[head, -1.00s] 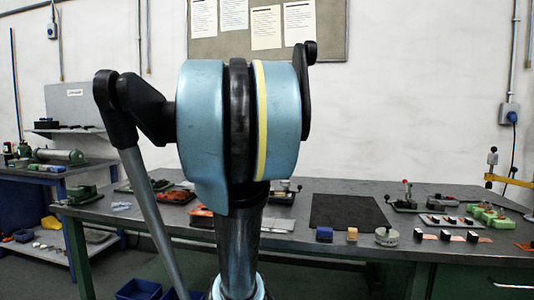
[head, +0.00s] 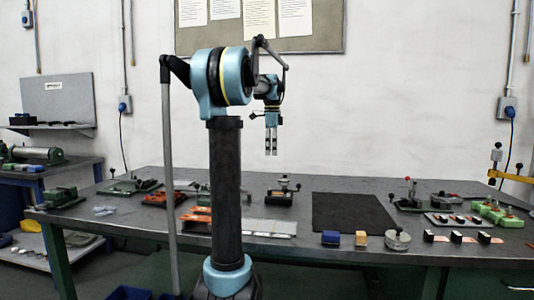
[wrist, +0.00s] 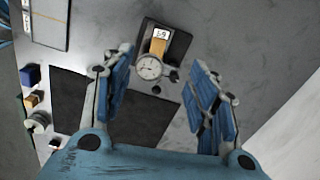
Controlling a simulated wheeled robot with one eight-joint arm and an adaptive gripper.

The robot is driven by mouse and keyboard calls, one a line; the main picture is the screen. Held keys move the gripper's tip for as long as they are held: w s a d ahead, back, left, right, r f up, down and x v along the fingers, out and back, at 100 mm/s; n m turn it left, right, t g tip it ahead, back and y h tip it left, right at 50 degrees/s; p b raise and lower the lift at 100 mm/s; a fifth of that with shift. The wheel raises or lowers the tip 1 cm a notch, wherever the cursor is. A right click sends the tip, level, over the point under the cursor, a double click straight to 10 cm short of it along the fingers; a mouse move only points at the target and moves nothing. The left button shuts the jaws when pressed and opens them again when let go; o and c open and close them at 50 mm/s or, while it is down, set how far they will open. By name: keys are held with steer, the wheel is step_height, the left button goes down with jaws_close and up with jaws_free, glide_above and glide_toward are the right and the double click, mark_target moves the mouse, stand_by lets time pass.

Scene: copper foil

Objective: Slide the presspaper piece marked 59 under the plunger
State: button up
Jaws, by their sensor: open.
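In the wrist view a dial gauge (wrist: 150,67) with a round white face stands on a dark base (wrist: 183,47). A tan piece with a white label (wrist: 160,36) lies on that base beside the dial; the label seems to read 59. The plunger tip is hidden under the dial, so I cannot tell whether the piece reaches under it. In the head view the gauge stand (head: 283,192) is small, left of the dark mat, and the piece is not distinct. My gripper (head: 271,153) points down, high above the table behind the stand. In the wrist view its fingers (wrist: 160,95) are open and empty.
A dark mat (head: 353,212) lies right of the stand. A blue block (head: 330,238), a tan block (head: 361,238) and a round metal fixture (head: 397,240) line the front edge. A flat grey tray (head: 268,228) lies front-left. Orange pieces (head: 195,216) lie farther left.

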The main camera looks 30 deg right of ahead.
mark_target(270, 189)
step_height(270, 189, down, 17)
steer(key=shift+w+f, duration=0.15)
stand_by(0.6)
steer(key=c, duration=1.2)
steer(key=shift+o, duration=0.2)
steer(key=shift+a+m, duration=0.15)
steer(key=shift+m, duration=0.45)
steer(key=shift+s+d, duration=0.6)
stand_by(1.5)
